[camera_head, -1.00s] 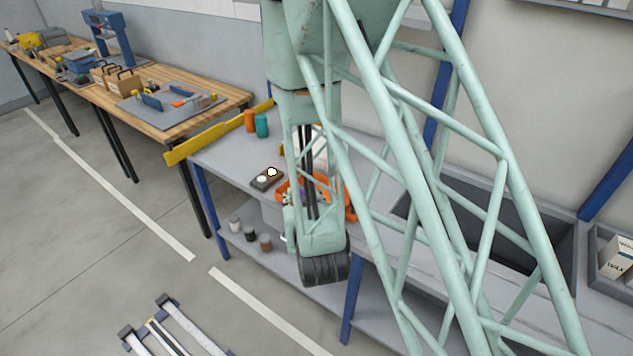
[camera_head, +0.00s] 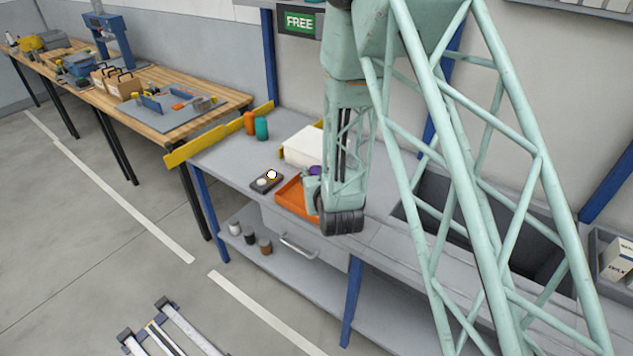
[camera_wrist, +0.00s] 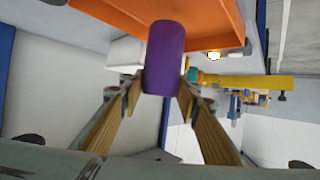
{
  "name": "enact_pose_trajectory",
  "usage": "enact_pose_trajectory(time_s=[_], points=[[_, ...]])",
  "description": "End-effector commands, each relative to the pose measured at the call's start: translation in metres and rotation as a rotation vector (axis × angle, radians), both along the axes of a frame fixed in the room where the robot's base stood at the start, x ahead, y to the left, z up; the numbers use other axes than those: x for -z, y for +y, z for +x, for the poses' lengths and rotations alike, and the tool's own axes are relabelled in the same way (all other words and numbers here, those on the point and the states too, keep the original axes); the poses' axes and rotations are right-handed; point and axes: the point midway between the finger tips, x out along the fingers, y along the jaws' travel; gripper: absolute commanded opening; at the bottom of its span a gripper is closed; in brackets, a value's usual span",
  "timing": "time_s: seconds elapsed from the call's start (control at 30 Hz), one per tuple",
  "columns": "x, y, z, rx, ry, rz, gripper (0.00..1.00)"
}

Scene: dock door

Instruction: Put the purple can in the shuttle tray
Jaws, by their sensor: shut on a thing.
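The purple can (camera_wrist: 164,58) is held between the two fingers of my gripper (camera_wrist: 160,90) in the wrist view. In the head view a small part of the purple can (camera_head: 315,170) shows beside my wrist, which hides most of my gripper. An orange tray (camera_head: 288,199) lies on the grey bench, partly covered by my arm. The orange tray (camera_wrist: 110,12) also fills the top of the wrist view, close to the can's far end. I cannot tell whether they touch. No label shows whether this is the shuttle tray.
A white box (camera_head: 303,146) stands behind the orange tray. A dark block with two round lights (camera_head: 267,181) is to its left. An orange can (camera_head: 250,122) and a teal can (camera_head: 262,128) stand at the bench's back left. A dark recess (camera_head: 495,228) lies to the right.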

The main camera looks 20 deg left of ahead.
Motion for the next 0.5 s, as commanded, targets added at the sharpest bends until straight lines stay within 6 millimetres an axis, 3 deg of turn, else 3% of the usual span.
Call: enact_pose_trajectory(time_s=[0.5], points=[[0.0057, 0.0000, 0.0011, 0.000, 0.000, 0.000, 0.16]])
